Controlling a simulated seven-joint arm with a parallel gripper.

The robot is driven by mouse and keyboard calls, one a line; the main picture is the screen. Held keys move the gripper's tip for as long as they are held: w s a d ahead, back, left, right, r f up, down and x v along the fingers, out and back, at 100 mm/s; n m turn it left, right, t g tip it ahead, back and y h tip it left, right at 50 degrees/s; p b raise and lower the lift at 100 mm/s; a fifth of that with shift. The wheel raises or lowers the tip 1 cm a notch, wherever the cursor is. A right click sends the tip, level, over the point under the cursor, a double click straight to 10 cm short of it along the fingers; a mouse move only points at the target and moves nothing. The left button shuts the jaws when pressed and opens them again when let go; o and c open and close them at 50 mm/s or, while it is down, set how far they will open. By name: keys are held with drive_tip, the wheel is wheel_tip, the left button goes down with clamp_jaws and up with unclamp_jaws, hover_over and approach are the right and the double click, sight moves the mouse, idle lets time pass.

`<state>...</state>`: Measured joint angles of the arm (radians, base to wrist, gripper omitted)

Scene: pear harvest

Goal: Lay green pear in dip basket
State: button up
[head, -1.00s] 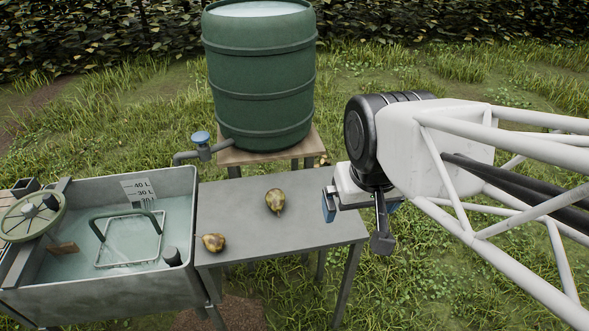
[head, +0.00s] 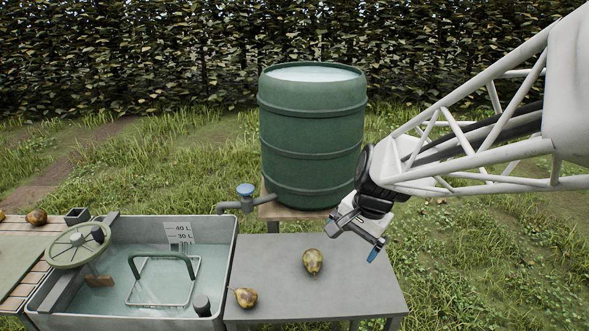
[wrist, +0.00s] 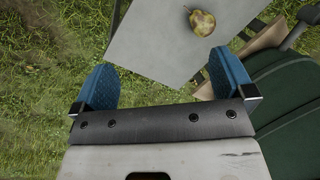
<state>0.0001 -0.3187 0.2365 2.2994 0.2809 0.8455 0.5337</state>
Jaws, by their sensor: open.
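Two mottled yellow-green and brown pears lie on the grey side table (head: 365,285). One pear (head: 313,261) is near the table's middle, and the other pear (head: 246,297) is at its left front. The wrist view shows one pear (wrist: 202,22) on the table, beyond the right finger. The dip basket (head: 195,281), a wire frame with a dark green handle, sits in the water tank left of the table. My gripper (head: 356,240) is open and empty over the right side of the table, right of the middle pear. In the wrist view its blue-padded fingers (wrist: 160,78) are wide apart.
The tank (head: 130,322) has a handwheel (head: 80,245) at its left and a litre scale (head: 180,233) at its back. A green barrel (head: 312,140) with a tap (head: 245,190) stands behind the table. A slatted surface (head: 22,275) at far left holds more pears (head: 37,216).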

drive_tip(key=w+a+f+m+y, duration=0.1)
drive_tip(key=w+a+f+m, duration=0.1)
drive_tip(key=w+f+m, duration=0.45)
drive_tip(key=m+g+y, duration=0.1)
drive_tip(key=m, duration=0.2)
approach(317, 255)
drive_tip(key=x, duration=0.5)
drive_tip(key=shift+w+a+r, duration=0.1)
drive_tip(key=shift+w+a, duration=0.05)
drive_tip(key=shift+x, duration=1.25)
drive_tip(key=shift+x, duration=2.65)
